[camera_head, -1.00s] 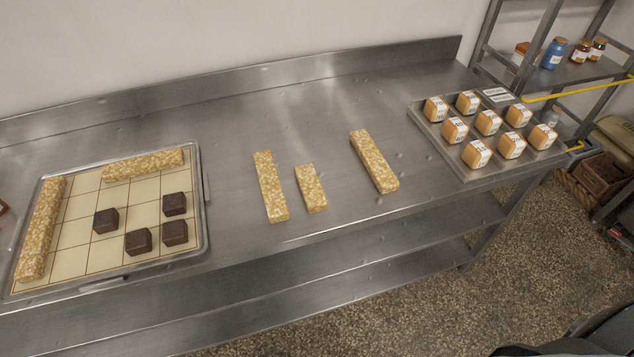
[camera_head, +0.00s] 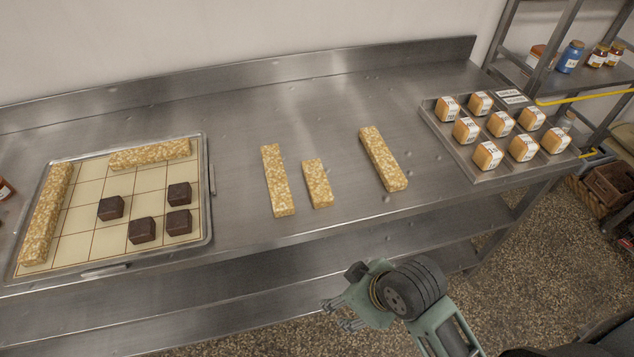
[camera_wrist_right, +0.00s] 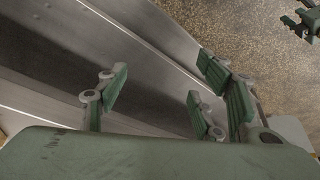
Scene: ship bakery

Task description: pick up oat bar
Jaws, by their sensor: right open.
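Three loose oat bars lie on the steel table (camera_head: 240,228): a long one at left (camera_head: 277,180), a short one in the middle (camera_head: 317,184) and a long one at right (camera_head: 384,160). Two more oat bars lie on the gridded tray (camera_head: 209,215), one along its left side (camera_head: 46,215) and one along its back (camera_head: 150,154). My right gripper (camera_head: 337,313) is in front of the table edge, below and apart from the bars, open and empty. In the right wrist view its green fingers (camera_wrist_right: 165,105) are spread, with no bar between them. My left gripper is out of view.
Several dark cubes (camera_head: 142,231) sit on the gridded tray. A steel tray (camera_head: 468,171) of several labelled, bread-like cubes stands at the table's right end. A shelf with jars (camera_head: 571,57) is beyond it. A raised lip (camera_head: 240,77) runs along the back.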

